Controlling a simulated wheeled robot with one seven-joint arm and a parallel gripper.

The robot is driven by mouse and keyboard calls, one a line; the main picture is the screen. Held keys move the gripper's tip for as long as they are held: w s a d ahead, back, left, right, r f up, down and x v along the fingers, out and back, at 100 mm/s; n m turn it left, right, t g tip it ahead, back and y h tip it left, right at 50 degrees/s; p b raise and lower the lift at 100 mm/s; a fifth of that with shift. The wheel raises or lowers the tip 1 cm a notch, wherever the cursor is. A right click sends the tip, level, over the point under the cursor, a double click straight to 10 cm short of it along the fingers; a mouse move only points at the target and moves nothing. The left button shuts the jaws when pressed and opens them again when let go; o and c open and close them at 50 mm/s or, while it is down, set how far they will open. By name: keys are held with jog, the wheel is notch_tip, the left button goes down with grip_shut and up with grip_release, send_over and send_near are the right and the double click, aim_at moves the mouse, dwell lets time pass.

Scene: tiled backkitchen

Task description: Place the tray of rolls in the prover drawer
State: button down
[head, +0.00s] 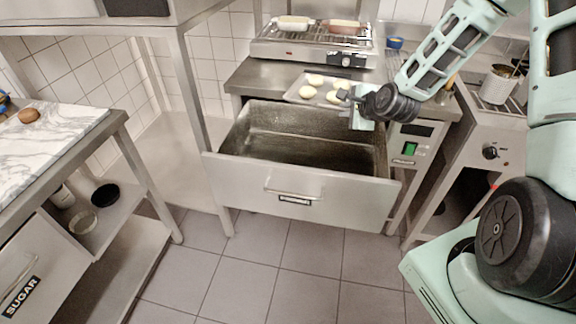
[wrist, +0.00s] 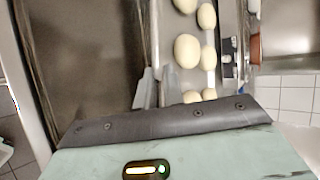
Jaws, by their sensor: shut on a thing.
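A metal tray (head: 296,93) with several pale rolls (head: 333,96) is at the counter's front, behind the open drawer. I cannot tell whether it rests on the counter or hangs just above it. My gripper (head: 350,97) is shut on the tray's right side and covers part of it. In the wrist view the fingers (wrist: 150,90) meet at the tray's edge, with rolls (wrist: 187,50) just beyond. The prover drawer (head: 300,192) is pulled out and its deep metal inside (head: 300,150) looks empty. The drawer also shows in the wrist view (wrist: 80,60).
A grill machine (head: 312,50) stands on the counter behind the tray, with a blue bowl (head: 394,43) to its right. A marble-topped table (head: 45,148) is at the left. A steel appliance (head: 487,140) is at the right. The tiled floor (head: 270,265) before the drawer is clear.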

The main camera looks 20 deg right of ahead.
jog(key=s+a+f, duration=0.4)
jog(key=a+f, duration=0.5)
jog(key=shift+s+a, duration=0.15)
jog(key=shift+s, duration=0.15)
